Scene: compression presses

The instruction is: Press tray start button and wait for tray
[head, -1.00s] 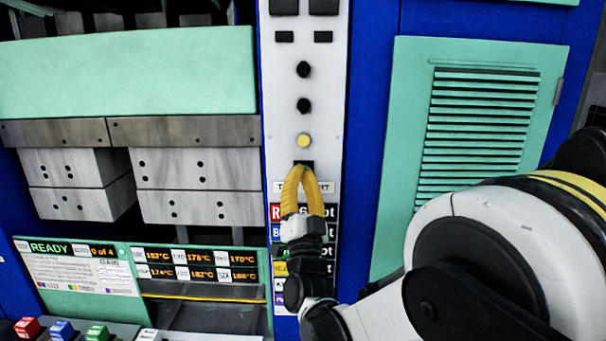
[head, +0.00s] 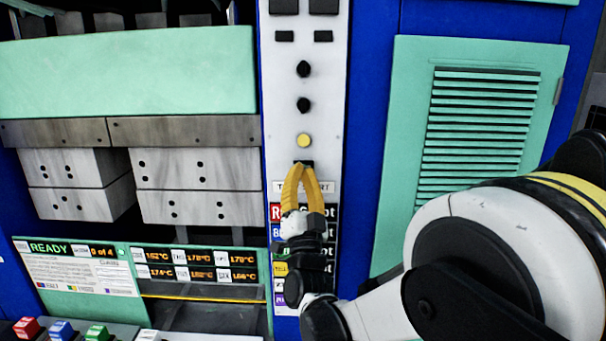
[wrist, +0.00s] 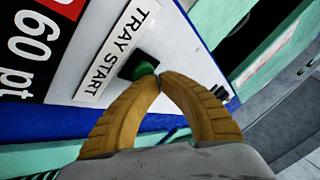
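The green tray start button (wrist: 143,70) sits in a dark square housing on the white control panel, beside the TRAY START label (wrist: 118,45) in the wrist view. My gripper (wrist: 160,78) is shut and empty, its two yellow fingertips meeting at the button's edge. Whether the tips touch the button or stand just off it, I cannot tell. In the head view my gripper (head: 302,167) points up the white panel (head: 329,100), with its tips over the dark housing. The fingers cover the button and part of the label there.
A yellow button (head: 304,141) and two black knobs (head: 304,87) lie above on the same panel. The press with grey metal blocks (head: 200,180) is on the left. Its READY display (head: 70,250) shows 0 of 4. A vented green door (head: 480,130) is on the right.

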